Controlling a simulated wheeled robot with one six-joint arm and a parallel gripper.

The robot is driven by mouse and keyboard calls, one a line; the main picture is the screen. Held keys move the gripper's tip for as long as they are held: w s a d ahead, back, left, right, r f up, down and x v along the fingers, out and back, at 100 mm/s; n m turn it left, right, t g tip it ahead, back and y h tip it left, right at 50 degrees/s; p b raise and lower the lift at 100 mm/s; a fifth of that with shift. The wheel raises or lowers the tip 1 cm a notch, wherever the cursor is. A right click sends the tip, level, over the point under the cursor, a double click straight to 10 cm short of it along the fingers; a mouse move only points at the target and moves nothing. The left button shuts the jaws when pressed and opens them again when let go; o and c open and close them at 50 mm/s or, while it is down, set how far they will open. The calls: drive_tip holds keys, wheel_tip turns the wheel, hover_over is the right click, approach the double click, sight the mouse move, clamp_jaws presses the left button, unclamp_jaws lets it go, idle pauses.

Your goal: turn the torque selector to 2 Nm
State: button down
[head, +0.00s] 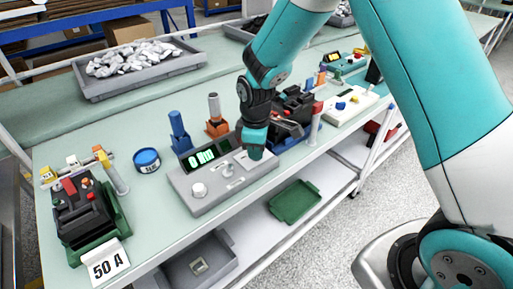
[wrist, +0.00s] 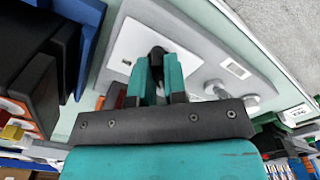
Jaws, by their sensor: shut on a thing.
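A grey control box (head: 215,200) lies on the bench, with a lit green display (head: 201,157) that seems to start with 0; its unit is hard to read. My gripper (head: 254,150) is lowered over the white plate at the box's right end. In the wrist view my gripper (wrist: 160,85) is shut on a dark knob (wrist: 157,54), which appears to be the torque selector, standing on the white plate (wrist: 130,43). Its pointer and any scale marks are hidden or too small to read.
A white round knob (head: 199,190) and small switches sit on the box's left part. A blue tool (head: 179,132) and an orange-based tool (head: 216,118) stand behind it. A blue round tin (head: 147,160) is left. A breaker (head: 85,208) with a 50 A card (head: 105,262) stands front left.

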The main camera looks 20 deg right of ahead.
drive_tip(key=shift+w+n, duration=0.1)
drive_tip(key=shift+n, duration=0.2)
drive_tip(key=shift+r, duration=0.1)
drive_tip(key=c, duration=1.2)
unclamp_jaws()
drive_tip(key=shift+o, duration=0.2)
wheel_tip(320, 180, up, 17)
drive_tip(key=b, duration=0.1)
drive_tip(key=shift+r, duration=0.15)
drive_tip(key=s+a+r+m+y, duration=0.1)
drive_tip(key=s+a+m+y, duration=0.1)
drive_tip(key=s, duration=1)
drive_tip(key=s+a+r+m+y, duration=0.1)
drive_tip(key=s+a+m+y, duration=0.1)
drive_tip(key=s, duration=1.1)
drive_tip(key=shift+a+m, duration=0.2)
drive_tip(key=shift+m, duration=0.7)
